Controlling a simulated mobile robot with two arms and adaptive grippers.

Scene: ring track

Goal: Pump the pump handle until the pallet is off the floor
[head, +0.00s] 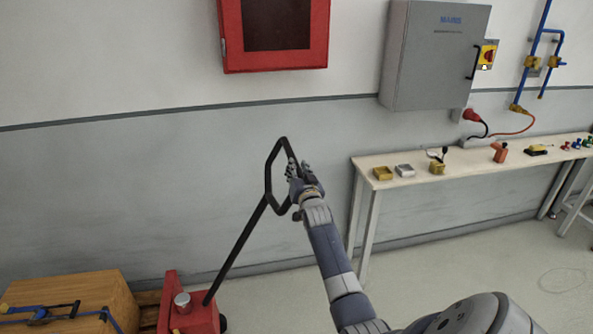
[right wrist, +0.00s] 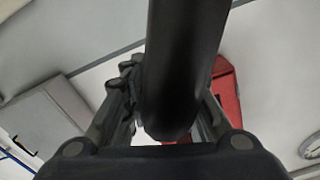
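The pump handle (head: 240,250) is a long black bar that rises tilted to the right and ends in an angular loop. Its base is in a red pump unit (head: 190,318) at the bottom left. My right gripper (head: 294,172) is at the right side of the loop. In the right wrist view, the black handle bar (right wrist: 185,60) runs between the two fingers, which are closed on it. A wooden edge that looks like the pallet (head: 148,298) shows beside the red unit, mostly hidden; its height off the floor cannot be told. My left gripper is not in view.
A wooden box (head: 80,292) with blue and black bars on top is at the bottom left. A bench (head: 440,178) with small items stands on the right. A red wall cabinet (head: 276,62) and a grey electrical box (head: 435,55) hang behind. The floor at the right is mostly clear.

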